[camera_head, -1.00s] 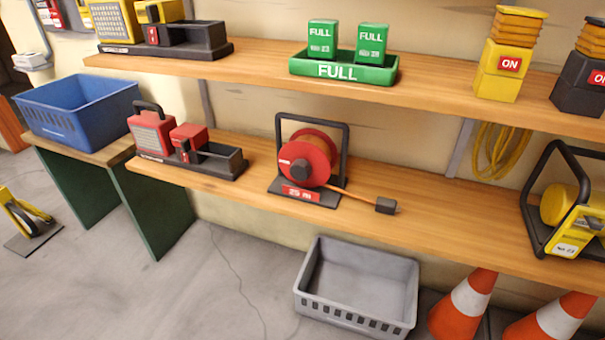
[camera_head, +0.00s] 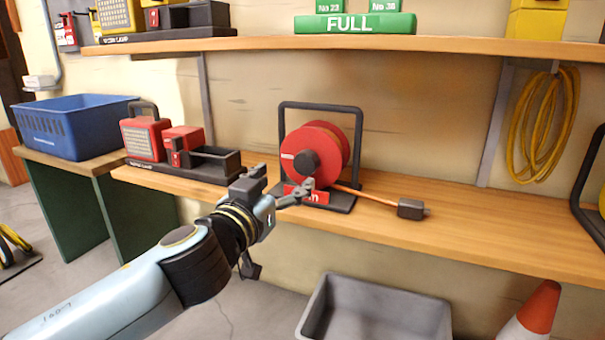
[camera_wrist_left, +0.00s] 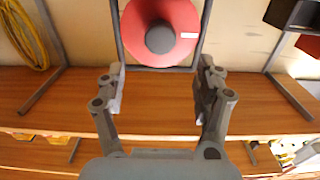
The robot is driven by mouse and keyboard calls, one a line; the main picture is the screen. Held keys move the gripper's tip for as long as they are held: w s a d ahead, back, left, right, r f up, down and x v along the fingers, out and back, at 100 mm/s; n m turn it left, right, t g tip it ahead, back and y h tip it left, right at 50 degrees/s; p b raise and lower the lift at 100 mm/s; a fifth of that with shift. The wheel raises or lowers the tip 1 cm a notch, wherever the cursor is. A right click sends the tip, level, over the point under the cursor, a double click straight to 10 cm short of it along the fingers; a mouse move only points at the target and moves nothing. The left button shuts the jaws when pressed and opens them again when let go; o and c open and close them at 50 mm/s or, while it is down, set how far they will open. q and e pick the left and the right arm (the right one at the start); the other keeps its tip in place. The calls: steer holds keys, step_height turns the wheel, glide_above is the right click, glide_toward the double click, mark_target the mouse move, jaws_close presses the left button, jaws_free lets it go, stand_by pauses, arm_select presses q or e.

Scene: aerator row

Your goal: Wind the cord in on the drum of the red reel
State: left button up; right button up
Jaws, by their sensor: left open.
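The red reel (camera_head: 318,152) stands upright in its black frame on the lower wooden shelf. Its dark hub (camera_head: 304,163) faces out, and an orange cord (camera_head: 358,193) runs from it to the right, ending in a dark plug (camera_head: 411,209) lying on the shelf. My left gripper (camera_head: 283,180) is open and empty in front of the reel, partly covering its base and label. In the left wrist view the red disc (camera_wrist_left: 185,42) and dark hub lie just beyond the spread fingers (camera_wrist_left: 160,88), apart from them. My right gripper is not in view.
A black tray with red lamps (camera_head: 226,176) stands left of the reel. A blue crate (camera_head: 70,128) is farther left. A grey crate (camera_head: 375,318) and an orange cone (camera_head: 540,306) are below.

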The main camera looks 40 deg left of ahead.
mark_target(304, 163)
arm_select(q)
steer(key=x, duration=0.9)
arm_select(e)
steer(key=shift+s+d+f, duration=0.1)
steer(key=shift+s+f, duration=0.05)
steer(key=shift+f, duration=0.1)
arm_select(q)
steer(key=c, duration=1.2)
steer(key=shift+o, duration=0.2)
steer(key=shift+d, duration=0.1)
